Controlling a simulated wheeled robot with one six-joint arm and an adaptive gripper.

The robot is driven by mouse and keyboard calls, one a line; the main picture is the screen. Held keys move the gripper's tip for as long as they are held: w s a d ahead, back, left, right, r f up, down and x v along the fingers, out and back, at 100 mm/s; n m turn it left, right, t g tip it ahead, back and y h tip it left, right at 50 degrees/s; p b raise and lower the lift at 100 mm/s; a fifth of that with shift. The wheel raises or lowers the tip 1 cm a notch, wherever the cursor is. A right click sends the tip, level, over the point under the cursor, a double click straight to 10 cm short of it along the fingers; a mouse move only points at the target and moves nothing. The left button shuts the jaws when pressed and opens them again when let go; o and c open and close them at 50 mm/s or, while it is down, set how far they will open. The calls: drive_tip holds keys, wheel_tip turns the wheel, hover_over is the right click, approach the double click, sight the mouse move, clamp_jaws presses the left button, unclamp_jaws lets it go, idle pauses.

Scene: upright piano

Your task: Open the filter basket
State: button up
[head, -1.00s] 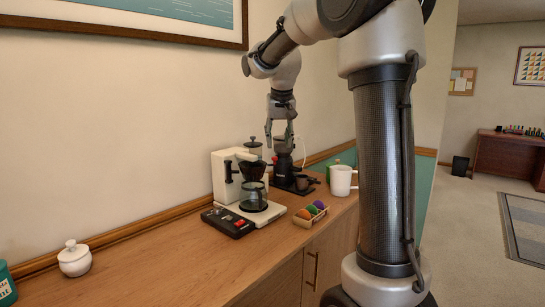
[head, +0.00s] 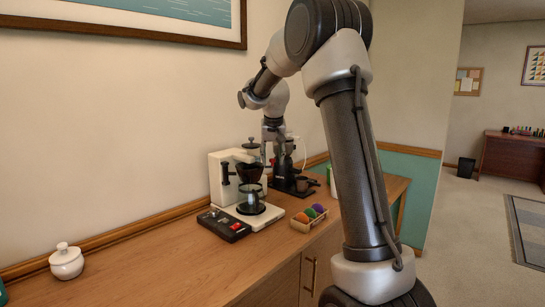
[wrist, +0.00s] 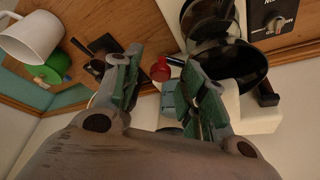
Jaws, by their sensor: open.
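The white coffee maker (head: 217,177) stands on the wooden counter against the wall. Its black filter basket (head: 250,173) sits above the glass carafe (head: 251,198) and looks shut, though this is hard to tell. My gripper (head: 271,158) points down just right of the basket, apart from it as far as I can see. In the wrist view, my gripper (wrist: 161,82) is open with nothing held between its green-padded fingers. The basket (wrist: 230,66) is right of the right finger there, with the carafe (wrist: 208,18) above it. The finger partly covers the coffee maker.
A black box with a switch (head: 224,225) lies in front of the coffee maker. A tray of coloured balls (head: 309,217) is to its right. Behind stands a dark machine (head: 287,180). The wrist view shows a white mug (wrist: 32,38). The counter's left part is mostly clear.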

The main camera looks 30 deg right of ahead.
drive_tip(key=shift+c, duration=0.2)
clamp_jaws()
drive_tip(key=shift+s+a+m, duration=0.45)
drive_tip(key=shift+s+m, duration=0.05)
drive_tip(key=shift+s, duration=0.15)
drive_tip(key=s+a+m+g+h, duration=0.1)
drive_tip(key=s+a+m+g, duration=0.1)
drive_tip(key=a+m, duration=0.5)
drive_tip(key=s+a+m+g+h, duration=0.1)
drive_tip(key=s+a+m+g, duration=0.2)
drive_tip(key=a+m, duration=0.5)
drive_tip(key=shift+s+a+m+g, duration=0.3)
drive_tip(key=shift+s+a, duration=0.2)
drive_tip(key=shift+a, duration=2.45)
drive_tip(key=shift+r, duration=0.1)
